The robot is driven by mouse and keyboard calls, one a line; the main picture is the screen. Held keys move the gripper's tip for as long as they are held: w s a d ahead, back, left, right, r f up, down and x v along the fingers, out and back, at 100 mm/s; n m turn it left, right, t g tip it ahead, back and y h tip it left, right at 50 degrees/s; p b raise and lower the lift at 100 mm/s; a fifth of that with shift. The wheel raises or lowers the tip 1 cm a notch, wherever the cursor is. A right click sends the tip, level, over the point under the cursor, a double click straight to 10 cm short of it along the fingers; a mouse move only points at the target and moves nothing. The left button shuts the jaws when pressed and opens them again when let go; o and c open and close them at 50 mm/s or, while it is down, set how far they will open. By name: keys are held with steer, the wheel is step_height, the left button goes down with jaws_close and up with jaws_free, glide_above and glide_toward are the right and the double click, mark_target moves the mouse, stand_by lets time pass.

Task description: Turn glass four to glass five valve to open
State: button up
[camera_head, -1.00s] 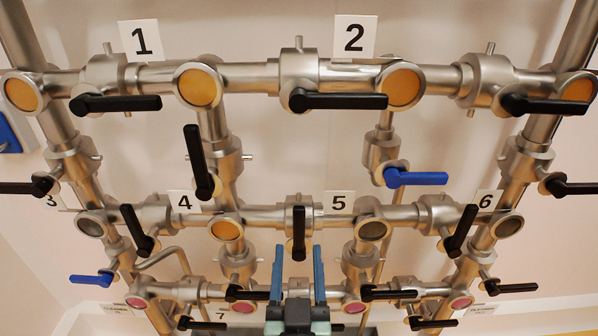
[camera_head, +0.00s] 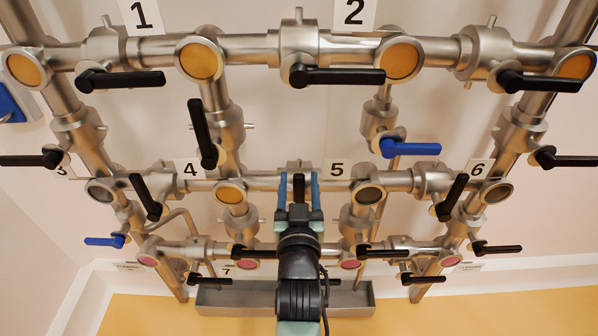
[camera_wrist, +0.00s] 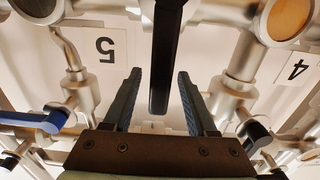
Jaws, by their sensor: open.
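The valve between glass four (camera_head: 229,192) and glass five (camera_head: 368,193) sits on the horizontal middle pipe. Its black handle (camera_head: 299,188) hangs down, across the pipe. Glass four has an orange window and glass five a grey one. My gripper (camera_head: 298,176) is open, with one blue finger on each side of this handle. In the wrist view the black handle (camera_wrist: 166,60) hangs between the fingertips (camera_wrist: 160,75), with a visible gap on each side, closer to the finger on the right. Part of the valve body is hidden behind the fingers and handle.
Other black handles stand close by, such as a tilted one to the left (camera_head: 146,197) and one to the right (camera_head: 452,198). A blue handle (camera_head: 410,148) is above right. Lower handles (camera_head: 254,251) flank my arm. A metal trough (camera_head: 350,300) lies below.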

steer(key=shift+w, duration=1.1)
steer(key=shift+c, duration=0.3)
jaws_close()
stand_by(0.4)
